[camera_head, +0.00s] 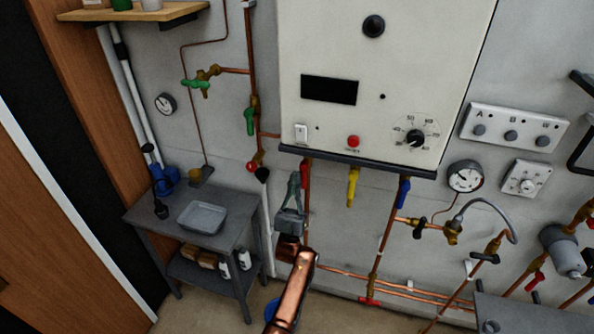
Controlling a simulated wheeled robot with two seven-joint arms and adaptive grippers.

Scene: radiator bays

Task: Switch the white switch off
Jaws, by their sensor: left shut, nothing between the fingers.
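The white switch (301,133) is a small upright rocker on the lower left of the large white boiler panel (420,55). It is in full view, but which way it is tipped is too small to tell. My left gripper (295,177) points up from the copper-coloured arm at the bottom middle. It is shut and empty. In the picture its fingertips are below the switch and apart from it, just under the panel's dark lower edge. My right gripper is not in view.
A red button (353,141) and a black dial (415,137) share the panel. Red, yellow (353,187) and blue (403,191) valve handles hang beneath, the red one (304,173) beside my left fingers. A grey table (240,213) stands left; pipes and a gauge (465,176) are right.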

